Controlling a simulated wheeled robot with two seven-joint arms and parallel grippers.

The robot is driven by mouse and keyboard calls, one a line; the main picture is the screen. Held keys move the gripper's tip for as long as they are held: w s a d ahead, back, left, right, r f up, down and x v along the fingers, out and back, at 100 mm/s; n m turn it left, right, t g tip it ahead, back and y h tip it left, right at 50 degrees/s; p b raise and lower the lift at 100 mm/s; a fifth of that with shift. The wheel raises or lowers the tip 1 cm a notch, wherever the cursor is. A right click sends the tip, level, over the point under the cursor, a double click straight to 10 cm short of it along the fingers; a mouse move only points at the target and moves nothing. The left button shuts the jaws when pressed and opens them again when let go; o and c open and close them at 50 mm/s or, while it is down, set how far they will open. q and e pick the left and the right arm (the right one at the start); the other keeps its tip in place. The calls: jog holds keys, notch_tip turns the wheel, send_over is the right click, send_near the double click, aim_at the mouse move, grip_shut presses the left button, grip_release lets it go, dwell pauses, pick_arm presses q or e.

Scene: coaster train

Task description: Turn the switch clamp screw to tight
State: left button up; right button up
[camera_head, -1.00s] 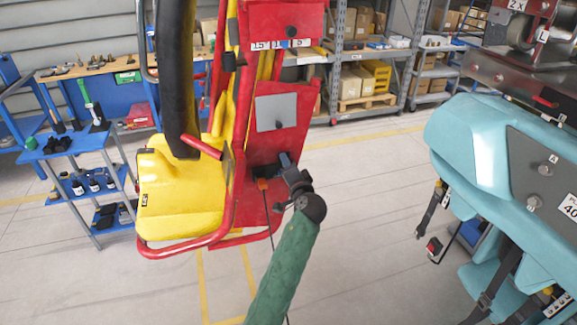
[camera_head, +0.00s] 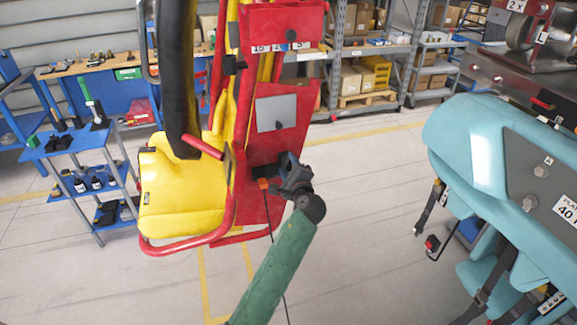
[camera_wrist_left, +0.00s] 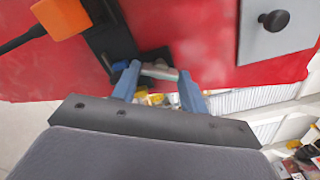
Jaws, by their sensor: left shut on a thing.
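The red panel (camera_head: 264,145) of the yellow and red seat unit carries a black switch bracket (camera_wrist_left: 108,38) with an orange plug (camera_wrist_left: 62,16) beside it. My left gripper (camera_head: 285,170) is at the lower right part of this panel. In the left wrist view, its blue-grey fingers (camera_wrist_left: 157,80) are shut on a small pale grey bar, which seems to be the clamp screw (camera_wrist_left: 160,71), next to the bracket. The fingers hide part of it, and I cannot tell how tight it is. My right gripper is out of view.
A grey plate with a black knob (camera_wrist_left: 273,20) is on the panel near the gripper. A yellow seat (camera_head: 180,190) with a red tube is to the left, a teal car (camera_head: 480,150) to the right. A dark cable hangs below the plug. Floor between is clear.

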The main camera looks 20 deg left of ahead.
pick_arm(q)
jog(key=m, duration=0.5)
jog(key=shift+m, duration=2.6)
jog(key=o, duration=1)
